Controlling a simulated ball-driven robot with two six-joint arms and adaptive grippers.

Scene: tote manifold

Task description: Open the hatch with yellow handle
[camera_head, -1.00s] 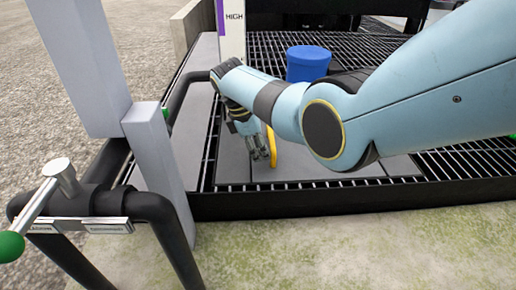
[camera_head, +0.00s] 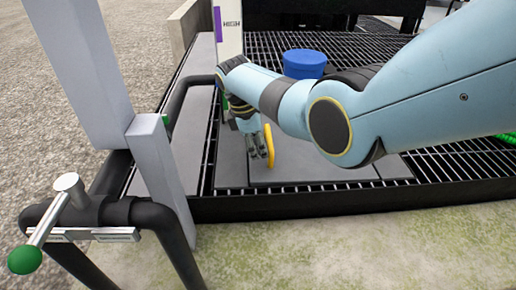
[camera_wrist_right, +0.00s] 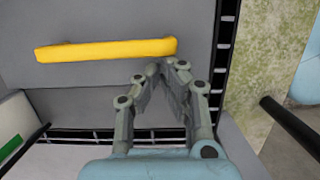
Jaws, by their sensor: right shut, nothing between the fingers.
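The hatch (camera_head: 320,172) is a flat grey panel set in the black grating platform. In the right wrist view the handle (camera_wrist_right: 105,49) is a long yellow bar across the grey panel (camera_wrist_right: 130,92). My right gripper (camera_wrist_right: 169,65) is shut, with its fingertips together near the bar's right end and nothing between them. The fingertips appear just apart from the bar; contact cannot be told. My left gripper is not in view.
A blue drum (camera_head: 304,64) stands on the grating behind my right arm. A white post marked HIGH (camera_head: 229,35) rises behind the gripper. A black pipe with a green-knobbed lever (camera_head: 25,260) and a grey post (camera_head: 160,170) stand at the left. The concrete in front is clear.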

